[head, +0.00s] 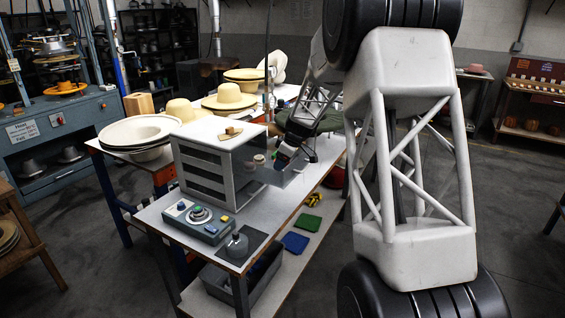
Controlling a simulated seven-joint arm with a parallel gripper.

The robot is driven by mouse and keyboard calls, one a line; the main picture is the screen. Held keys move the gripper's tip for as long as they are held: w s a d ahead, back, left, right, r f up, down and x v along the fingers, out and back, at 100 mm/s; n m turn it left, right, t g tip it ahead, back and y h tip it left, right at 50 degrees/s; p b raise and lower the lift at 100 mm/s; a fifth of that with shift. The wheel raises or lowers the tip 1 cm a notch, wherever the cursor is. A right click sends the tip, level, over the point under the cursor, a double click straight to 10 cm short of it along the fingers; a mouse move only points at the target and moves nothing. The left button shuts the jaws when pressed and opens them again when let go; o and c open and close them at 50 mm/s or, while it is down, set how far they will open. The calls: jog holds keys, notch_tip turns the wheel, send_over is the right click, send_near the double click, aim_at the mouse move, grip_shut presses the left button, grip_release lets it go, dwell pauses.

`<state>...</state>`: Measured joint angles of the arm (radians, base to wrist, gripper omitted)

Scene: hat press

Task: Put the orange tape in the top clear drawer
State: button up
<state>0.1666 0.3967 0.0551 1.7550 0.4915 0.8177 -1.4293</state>
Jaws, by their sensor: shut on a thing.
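The grey drawer cabinet (205,160) stands on the white-topped table. A clear drawer (295,178) at its upper right side stands pulled out toward the right. My gripper (278,160) is over this open drawer, close to the cabinet's open side. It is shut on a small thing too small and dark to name. A small pale brown round thing (259,159) shows just left of the gripper, by the cabinet opening. I cannot make out the orange tape for sure.
Wooden pieces (230,133) lie on the cabinet top. A control box (198,220) and a grey weight-like object (237,246) stand in front. Straw hats (228,97) and stacked pale brims (139,132) lie behind and left. Coloured cloths (307,222) lie on the lower shelf.

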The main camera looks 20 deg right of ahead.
jog(key=shift+f, duration=0.1)
jog(key=o, duration=0.7)
jog(key=v, duration=1.2)
jog(key=shift+r, duration=0.2)
jog(key=shift+a, duration=0.1)
